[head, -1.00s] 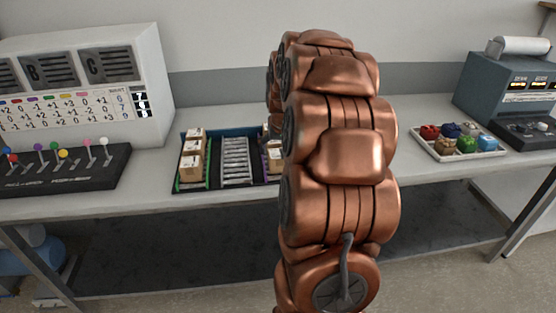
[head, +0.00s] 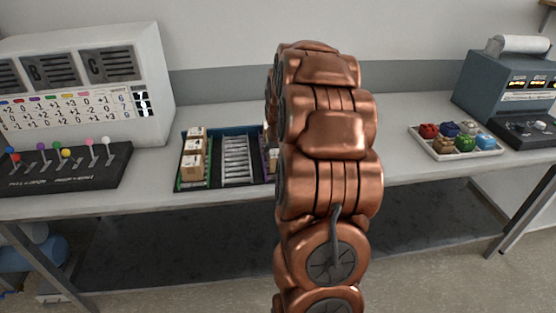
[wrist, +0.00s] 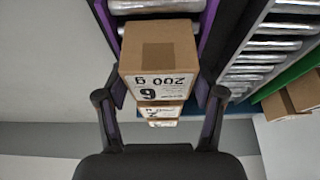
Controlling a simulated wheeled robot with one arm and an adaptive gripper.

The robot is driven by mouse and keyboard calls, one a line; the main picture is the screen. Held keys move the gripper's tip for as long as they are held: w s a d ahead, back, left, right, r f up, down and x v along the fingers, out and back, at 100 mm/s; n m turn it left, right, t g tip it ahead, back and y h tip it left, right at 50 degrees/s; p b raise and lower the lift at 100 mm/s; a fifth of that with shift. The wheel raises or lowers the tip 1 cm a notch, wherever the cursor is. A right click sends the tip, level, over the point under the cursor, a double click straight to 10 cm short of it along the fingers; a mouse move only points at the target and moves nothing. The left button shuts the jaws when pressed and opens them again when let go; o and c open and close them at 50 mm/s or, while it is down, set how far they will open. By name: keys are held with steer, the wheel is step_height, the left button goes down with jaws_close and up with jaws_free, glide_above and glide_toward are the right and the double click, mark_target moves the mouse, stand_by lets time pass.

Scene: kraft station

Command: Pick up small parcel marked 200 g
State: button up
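In the wrist view, a brown cardboard parcel marked 200 g (wrist: 160,60) sits in a lane with purple rails, its white label upside down in the picture. My gripper (wrist: 160,98) is open, with one dark finger on each side of the lane and gaps beside the parcel. More labelled parcels (wrist: 162,109) stand behind it in the same row, partly hidden by it. In the head view my copper arm covers my gripper and most of this lane.
The parcel tray (head: 222,187) also has an empty roller lane (head: 237,160) and a green-railed lane with several parcels (head: 192,163). A lever panel (head: 65,165) stands left. A tray of coloured bags (head: 425,147) and a grey machine (head: 500,85) stand right.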

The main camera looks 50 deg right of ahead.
steer(key=c, duration=0.8)
steer(key=shift+c, duration=0.2)
steer(key=shift+r, duration=0.15)
